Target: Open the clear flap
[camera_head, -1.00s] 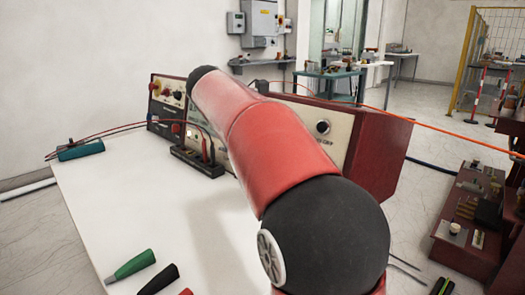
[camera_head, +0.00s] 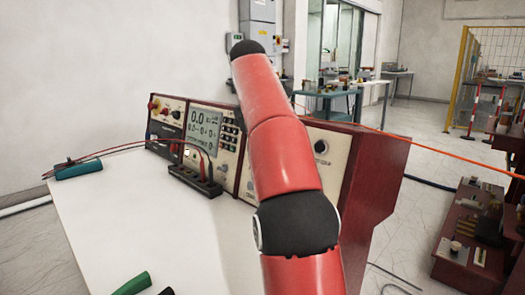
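I cannot make out a clear flap in this view. The red-cased instrument console (camera_head: 378,175) stands at the back of the white table, its panel facing the table. The panel has a lit display (camera_head: 205,128) with black buttons beside it, and a round dark knob (camera_head: 321,147) at its right end. My red and black arm rises in front of the console and covers the middle of its panel. My gripper is not visible.
The white table (camera_head: 110,210) is clear in the middle. A black block with plugs (camera_head: 197,180) sits before the panel. A teal clamp (camera_head: 78,170) lies at the left edge, and a green probe (camera_head: 132,284) at the front. An orange cable (camera_head: 440,150) runs right.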

